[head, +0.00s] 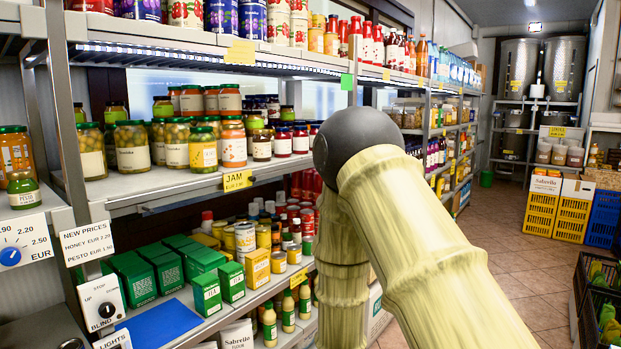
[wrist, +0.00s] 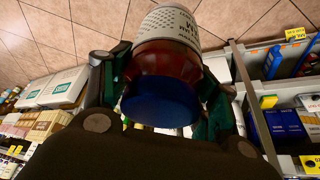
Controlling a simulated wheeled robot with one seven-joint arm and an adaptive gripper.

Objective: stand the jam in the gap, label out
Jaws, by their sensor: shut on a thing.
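In the wrist view my gripper (wrist: 168,82) is shut on a jar (wrist: 166,62) with a blue lid, dark red-brown contents and a white printed label. In the head view my arm hides the gripper and held jar. A yellow JAM tag (head: 237,181) hangs on the middle shelf's front edge (head: 165,195). Orange jars (head: 233,142) and red jars (head: 282,141) stand above and right of it. I cannot make out a clear gap; my arm covers the shelf's right part.
Olive jars (head: 131,146) stand left on the same shelf. Green boxes (head: 206,293) and a blue mat (head: 160,325) are on the lower shelf. A shelf upright (head: 66,130) and control panel (head: 100,303) are at left. The tiled floor (head: 510,262) is open at right, before yellow crates (head: 556,215).

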